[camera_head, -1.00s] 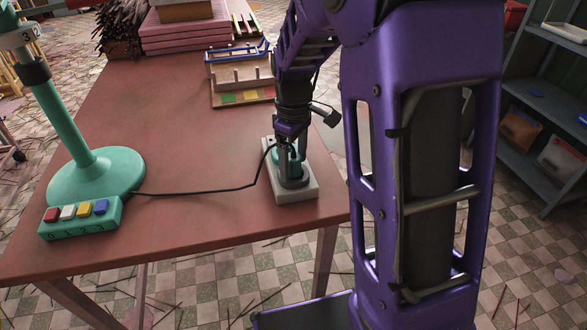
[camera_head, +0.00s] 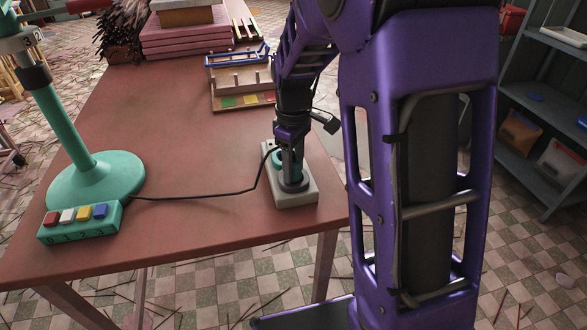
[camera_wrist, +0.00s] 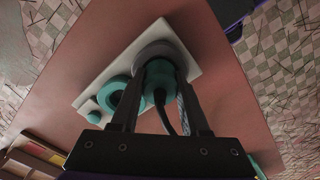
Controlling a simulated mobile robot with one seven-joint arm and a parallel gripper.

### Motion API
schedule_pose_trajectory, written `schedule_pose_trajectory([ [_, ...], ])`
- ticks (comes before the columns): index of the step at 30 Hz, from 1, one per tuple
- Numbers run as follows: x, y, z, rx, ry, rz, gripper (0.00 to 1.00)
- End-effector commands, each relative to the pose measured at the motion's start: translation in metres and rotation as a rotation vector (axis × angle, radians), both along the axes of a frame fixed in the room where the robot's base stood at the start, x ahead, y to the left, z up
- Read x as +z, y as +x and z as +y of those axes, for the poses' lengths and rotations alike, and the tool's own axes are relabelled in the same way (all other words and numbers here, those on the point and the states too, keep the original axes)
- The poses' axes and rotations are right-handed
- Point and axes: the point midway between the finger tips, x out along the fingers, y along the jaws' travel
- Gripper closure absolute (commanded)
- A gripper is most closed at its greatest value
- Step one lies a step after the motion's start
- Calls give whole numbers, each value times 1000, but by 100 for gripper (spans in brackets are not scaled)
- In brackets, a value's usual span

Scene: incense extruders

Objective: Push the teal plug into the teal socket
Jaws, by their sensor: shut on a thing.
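The teal plug (camera_wrist: 157,80), with a black cable from its back, is between the fingers of my gripper (camera_wrist: 162,68) in the wrist view. My gripper is shut on it and points down over the pale socket plate (camera_wrist: 100,72). The plug is over the grey round collar (camera_wrist: 165,50) at one end of that plate; whether it is seated there is hidden. A teal ring (camera_wrist: 112,97) with an opening lies beside it on the same plate, partly behind a finger. In the head view my gripper (camera_head: 291,178) covers the plug, and the plate (camera_head: 300,200) lies near the table's right edge.
A teal box with coloured buttons (camera_head: 80,222) and a teal stand (camera_head: 95,183) are at the left of the table (camera_head: 190,235). The black cable (camera_head: 200,196) runs from there to the plate. A wooden rack (camera_head: 240,80) stands behind my gripper. The middle left of the table is clear.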

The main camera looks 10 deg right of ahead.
Motion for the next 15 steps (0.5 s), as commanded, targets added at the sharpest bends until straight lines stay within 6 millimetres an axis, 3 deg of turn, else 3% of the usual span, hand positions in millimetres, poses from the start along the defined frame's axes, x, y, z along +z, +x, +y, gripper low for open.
schedule_pose_trajectory([
  [5, 17, 1, 0, 0, 1, -4, 100],
  [15, 83, 1, 0, 0, 0, -3, 100],
])
